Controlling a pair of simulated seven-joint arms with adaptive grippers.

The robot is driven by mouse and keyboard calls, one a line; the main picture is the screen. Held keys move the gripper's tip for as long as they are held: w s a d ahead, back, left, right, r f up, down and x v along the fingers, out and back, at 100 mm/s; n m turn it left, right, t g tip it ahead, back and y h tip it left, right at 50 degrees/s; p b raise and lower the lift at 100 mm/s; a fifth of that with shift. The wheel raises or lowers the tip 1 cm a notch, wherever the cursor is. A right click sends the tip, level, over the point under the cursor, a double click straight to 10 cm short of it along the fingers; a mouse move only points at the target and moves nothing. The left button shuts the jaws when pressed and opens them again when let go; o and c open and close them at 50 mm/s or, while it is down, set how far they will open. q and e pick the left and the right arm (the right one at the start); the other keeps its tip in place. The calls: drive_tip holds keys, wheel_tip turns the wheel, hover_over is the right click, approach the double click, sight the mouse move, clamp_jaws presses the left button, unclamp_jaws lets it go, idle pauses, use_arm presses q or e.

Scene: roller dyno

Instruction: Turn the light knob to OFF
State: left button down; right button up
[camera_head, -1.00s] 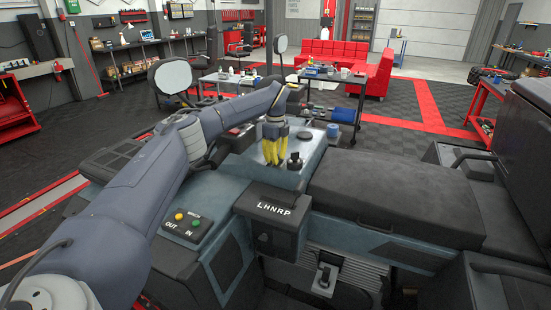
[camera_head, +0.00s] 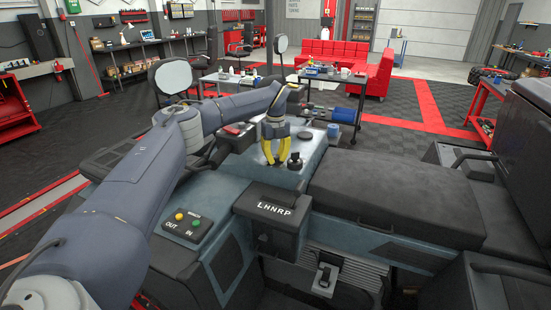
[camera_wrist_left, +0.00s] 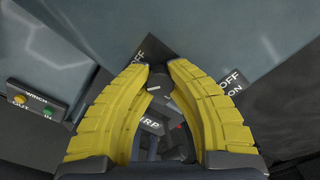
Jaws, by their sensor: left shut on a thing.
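My left gripper (camera_head: 273,158) reaches down onto the blue-grey console from the left arm. Its two yellow fingers also show in the wrist view (camera_wrist_left: 160,70), closed around a small dark knob (camera_wrist_left: 163,90), which I take to be the light knob. The fingers hide most of it, so its exact pointer direction cannot be read. A black plate with white OFF and ON lettering (camera_wrist_left: 231,84) shows right of the fingers. In the head view the gripped knob is hidden by the fingers. My right gripper is not in view.
A black knob (camera_head: 295,161) stands just right of the fingers. The LHNRP shifter box (camera_head: 273,211) is nearer, and the winch button box (camera_head: 188,226) is at the left. A black seat (camera_head: 395,195) is at the right. A round mirror (camera_head: 173,77) stands behind the arm.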

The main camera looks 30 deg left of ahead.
use_arm(q)
drive_tip(key=m, duration=0.5)
drive_tip(key=shift+s+d+m, duration=0.1)
drive_tip(key=shift+d+m, duration=0.05)
drive_tip(key=shift+m, duration=0.15)
drive_tip(key=m, duration=0.4)
drive_tip(key=shift+f+m, duration=0.1)
drive_tip(key=shift+m, duration=0.6)
drive_tip(key=c, duration=1.1)
unclamp_jaws()
drive_tip(key=shift+n, duration=0.4)
